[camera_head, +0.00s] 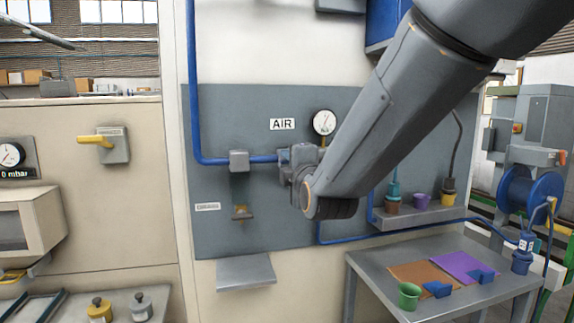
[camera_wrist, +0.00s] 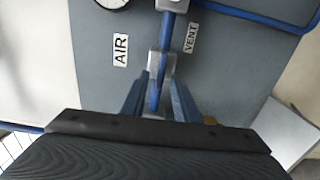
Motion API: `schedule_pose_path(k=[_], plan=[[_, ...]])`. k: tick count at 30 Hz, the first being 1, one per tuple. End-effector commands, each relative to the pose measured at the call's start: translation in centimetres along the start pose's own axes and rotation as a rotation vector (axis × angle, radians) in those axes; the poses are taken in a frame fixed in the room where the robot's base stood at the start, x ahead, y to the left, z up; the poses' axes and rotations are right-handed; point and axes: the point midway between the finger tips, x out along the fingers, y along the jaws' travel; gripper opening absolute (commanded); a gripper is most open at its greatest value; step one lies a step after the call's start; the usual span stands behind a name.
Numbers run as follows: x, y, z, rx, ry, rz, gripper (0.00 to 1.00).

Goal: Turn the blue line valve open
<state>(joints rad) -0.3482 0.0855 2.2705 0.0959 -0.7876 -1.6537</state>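The blue line (camera_head: 262,159) runs down and then right across the grey panel (camera_head: 225,110), under the AIR label (camera_head: 283,124). In the wrist view, a grey valve body (camera_wrist: 160,64) sits on the line with a blue lever (camera_wrist: 156,92) pointing toward me. My gripper (camera_wrist: 160,84) has one finger on each side of the lever. Slim gaps appear to show beside it, so the fingers look open around it; contact is hard to tell.
A gauge (camera_head: 324,122) is close to my forearm. A shelf with pots (camera_head: 422,201) and a table (camera_head: 440,300) with a green cup (camera_head: 409,296) are at the right. A small ledge (camera_head: 245,272) juts out below. A yellow-handled valve (camera_head: 98,141) is on the left wall.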

Motion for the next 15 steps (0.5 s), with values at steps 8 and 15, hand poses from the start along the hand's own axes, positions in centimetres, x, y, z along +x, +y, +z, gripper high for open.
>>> schedule_pose_path(k=[8,15], plan=[[-3.7,0.0,-0.1,0.001,0.001,0.001,0.27],[-6.5,0.0,-0.1,-0.001,0.002,0.001,0.27]])
